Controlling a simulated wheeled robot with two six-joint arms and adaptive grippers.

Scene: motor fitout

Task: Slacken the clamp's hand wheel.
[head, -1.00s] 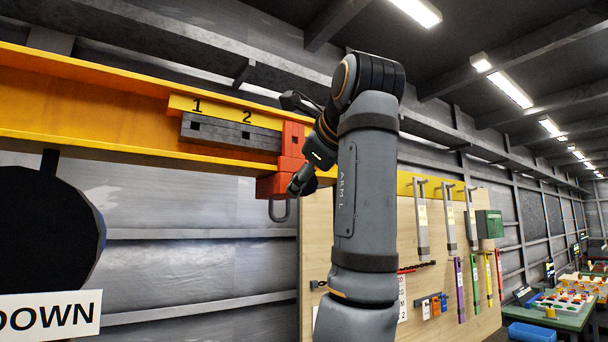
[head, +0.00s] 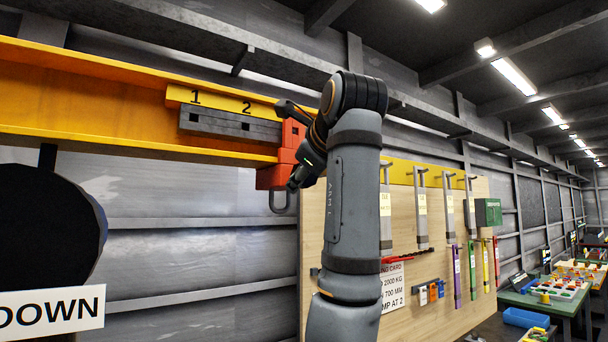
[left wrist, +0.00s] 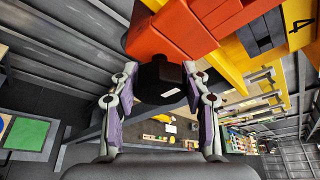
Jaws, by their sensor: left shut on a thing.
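My right gripper is not in view.
The yellow beam (head: 60,80) runs left, with a numbered strip (head: 222,101) and a grey bar (head: 215,123). A wooden tool board (head: 430,270) hangs to the right. A round black object and a "DOWN" sign (head: 45,314) are at the left.

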